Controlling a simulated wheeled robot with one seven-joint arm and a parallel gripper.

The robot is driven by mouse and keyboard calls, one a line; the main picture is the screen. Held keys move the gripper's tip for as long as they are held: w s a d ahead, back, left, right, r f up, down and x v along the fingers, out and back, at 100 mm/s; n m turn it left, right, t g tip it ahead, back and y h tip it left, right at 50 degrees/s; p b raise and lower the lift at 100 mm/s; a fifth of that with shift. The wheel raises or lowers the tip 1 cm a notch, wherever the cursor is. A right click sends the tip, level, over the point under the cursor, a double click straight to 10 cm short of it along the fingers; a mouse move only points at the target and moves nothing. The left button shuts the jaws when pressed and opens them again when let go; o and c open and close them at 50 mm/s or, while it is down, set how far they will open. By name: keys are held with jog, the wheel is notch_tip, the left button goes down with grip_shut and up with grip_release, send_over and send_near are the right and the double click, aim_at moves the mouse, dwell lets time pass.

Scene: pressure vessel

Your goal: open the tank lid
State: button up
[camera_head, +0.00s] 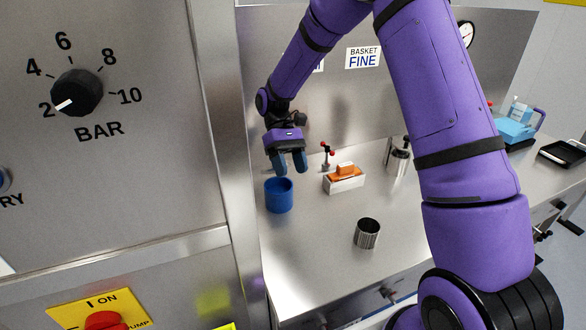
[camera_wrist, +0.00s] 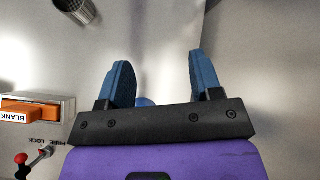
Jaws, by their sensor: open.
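My gripper (camera_head: 289,164) has blue fingers spread apart with nothing between their tips. It points down above the counter, just above a blue cup (camera_head: 279,196). In the wrist view my gripper (camera_wrist: 161,62) is also open, and a small blue piece (camera_wrist: 145,102) shows between the finger bases; I cannot tell if it is the cup. No part is clearly marked as the tank lid. A steel canister (camera_head: 397,161) with a dark top piece stands at the back, partly hidden by my arm; I cannot tell whether it is the tank.
A white block (camera_head: 344,183) with an orange insert stands right of the cup, with a red-tipped lever (camera_head: 327,157) behind it. An open steel cup (camera_head: 367,234) stands nearer. A control panel (camera_head: 110,140) with a pressure knob fills the left. The front counter is mostly clear.

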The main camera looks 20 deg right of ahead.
jog(key=shift+s, duration=0.7)
